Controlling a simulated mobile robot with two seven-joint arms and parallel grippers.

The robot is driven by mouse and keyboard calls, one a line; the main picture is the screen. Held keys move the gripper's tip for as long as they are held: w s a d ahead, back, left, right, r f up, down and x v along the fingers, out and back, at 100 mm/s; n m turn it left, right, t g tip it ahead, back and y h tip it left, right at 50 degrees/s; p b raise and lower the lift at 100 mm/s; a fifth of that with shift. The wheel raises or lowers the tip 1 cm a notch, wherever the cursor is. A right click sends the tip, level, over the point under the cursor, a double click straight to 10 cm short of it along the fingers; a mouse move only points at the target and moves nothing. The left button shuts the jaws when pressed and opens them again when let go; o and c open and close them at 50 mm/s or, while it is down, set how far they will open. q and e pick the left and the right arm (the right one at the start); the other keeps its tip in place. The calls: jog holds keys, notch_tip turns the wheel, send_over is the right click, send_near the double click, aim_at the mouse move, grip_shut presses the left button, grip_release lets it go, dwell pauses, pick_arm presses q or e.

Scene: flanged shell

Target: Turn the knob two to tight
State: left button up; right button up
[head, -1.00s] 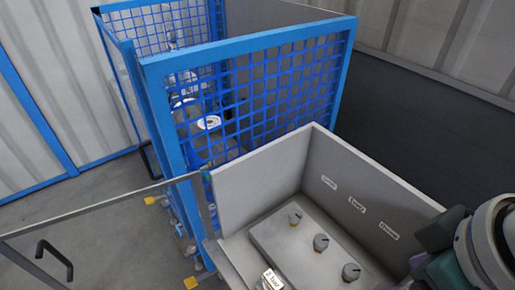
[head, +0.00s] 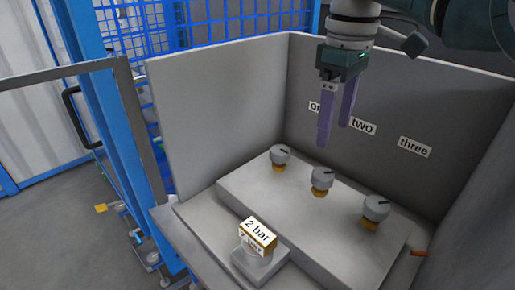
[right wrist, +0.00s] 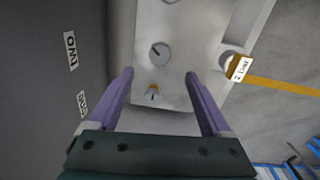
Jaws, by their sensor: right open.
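Knob two (head: 322,178) is the middle one of three grey knobs on a raised grey block (head: 245,195). It has a dark pointer line on its cap and a brass-coloured base. My right gripper (head: 337,134) points down above the block, open and empty, apart from the knobs. In the right wrist view, knob two (right wrist: 161,52) lies beyond the fingertips (right wrist: 159,75), and knob one (right wrist: 153,91) shows between the fingers. The label "two" (head: 363,127) is on the back wall, partly behind a finger. My left gripper is not in view.
Knob one (head: 280,157) and knob three (head: 375,210) flank knob two. A boxy "2 bar" indicator (head: 258,235) stands at the block's front left. Grey walls (head: 215,115) enclose the back and left. An orange rod (head: 418,253) sticks out at the right.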

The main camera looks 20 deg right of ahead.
aim_at(324, 173)
jog(key=f+b, duration=0.2)
jog(key=f, duration=0.1)
jog(key=f+b, duration=0.2)
jog(key=f, duration=0.2)
jog(key=f+b, duration=0.2)
jog(key=f, duration=0.1)
jog(key=shift+w+d+f, duration=0.1)
jog(key=shift+w+f, duration=0.1)
jog(key=shift+w, duration=0.05)
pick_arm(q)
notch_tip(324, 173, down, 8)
pick_arm(e)
grip_shut()
